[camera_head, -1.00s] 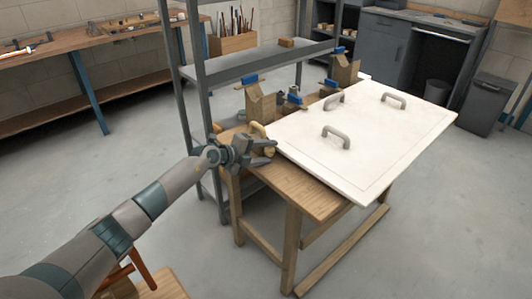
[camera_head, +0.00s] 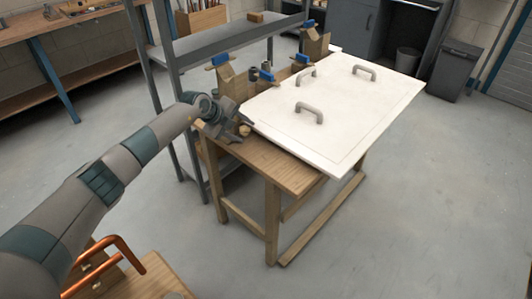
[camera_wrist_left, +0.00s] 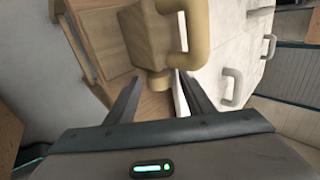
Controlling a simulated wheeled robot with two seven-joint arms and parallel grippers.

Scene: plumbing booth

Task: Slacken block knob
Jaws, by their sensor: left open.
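My left gripper (camera_head: 238,131) is at the near left corner of the wooden table. In the left wrist view its two fingers (camera_wrist_left: 159,80) are spread apart. A tan wooden block (camera_wrist_left: 146,38) with a short round knob (camera_wrist_left: 158,82) on its near face lies ahead. The knob appears between the fingertips, with gaps on both sides; I cannot tell whether the fingers reach past it. A tan curved handle or pipe (camera_wrist_left: 196,40) loops beside the block. In the head view the arm and gripper partly hide the block and knob. My right gripper is not in view.
A white panel (camera_head: 345,130) with grey handles (camera_head: 309,112) lies on the wooden table (camera_head: 268,165). Blue-topped clamps and wooden blocks (camera_head: 233,80) stand along its far left edge. A grey shelf rack (camera_head: 232,42) rises behind.

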